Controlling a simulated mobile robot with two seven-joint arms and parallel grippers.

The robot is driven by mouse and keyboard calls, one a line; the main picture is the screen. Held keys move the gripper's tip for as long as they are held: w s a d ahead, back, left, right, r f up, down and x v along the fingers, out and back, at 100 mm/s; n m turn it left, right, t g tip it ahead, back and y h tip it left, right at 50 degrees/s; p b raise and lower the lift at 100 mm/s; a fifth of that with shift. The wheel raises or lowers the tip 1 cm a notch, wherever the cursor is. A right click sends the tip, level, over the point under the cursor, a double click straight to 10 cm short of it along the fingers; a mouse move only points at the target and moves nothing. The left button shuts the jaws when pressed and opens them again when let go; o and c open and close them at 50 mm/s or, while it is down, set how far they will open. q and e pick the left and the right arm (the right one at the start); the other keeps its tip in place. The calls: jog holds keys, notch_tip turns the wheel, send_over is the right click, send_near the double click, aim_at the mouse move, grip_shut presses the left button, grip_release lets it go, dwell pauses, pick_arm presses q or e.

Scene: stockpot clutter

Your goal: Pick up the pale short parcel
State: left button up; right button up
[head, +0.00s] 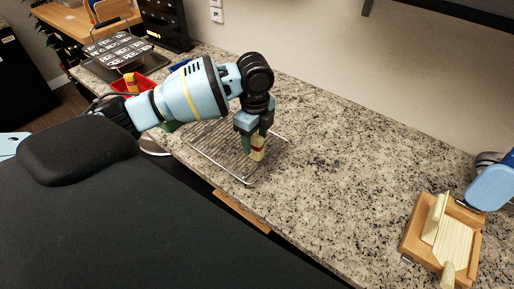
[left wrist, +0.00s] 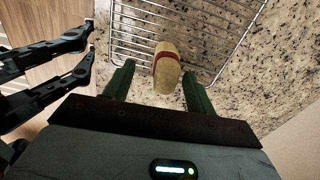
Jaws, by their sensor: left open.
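The pale short parcel (head: 257,150) is a small cream block with a dark red band. It is at the wire rack on the counter, under my left gripper (head: 251,145). In the left wrist view the parcel (left wrist: 166,70) shows between and ahead of the two green fingers. My left gripper (left wrist: 160,83) is open, with one finger on each side of the parcel and gaps visible. Whether the fingers reach down beside it is hard to tell. A blue part of my right arm (head: 490,187) shows at the right edge; its gripper is not visible.
The wire rack (head: 248,182) lies near the counter's front edge. A wooden tray (head: 412,240) with pale pieces stands at the right. A red container (head: 118,85) and a dark tray of patterned items (head: 118,50) are at the far left. The speckled counter (head: 340,150) between is clear.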

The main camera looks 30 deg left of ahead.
aim_at(256, 145)
pick_arm(q)
jog(key=shift+w+a+f, duration=0.1)
jog(key=shift+w+f, duration=0.1)
jog(key=shift+f, duration=1.1)
jog(key=shift+w+f, duration=0.15)
jog(key=shift+f, duration=1.1)
pick_arm(e)
jog(key=shift+s+f, duration=0.1)
pick_arm(q)
jog(key=shift+c, duration=0.4)
jog(key=c, duration=1)
pick_arm(e)
jog(key=shift+d, duration=0.1)
pick_arm(q)
jog(key=shift+r, duration=0.1)
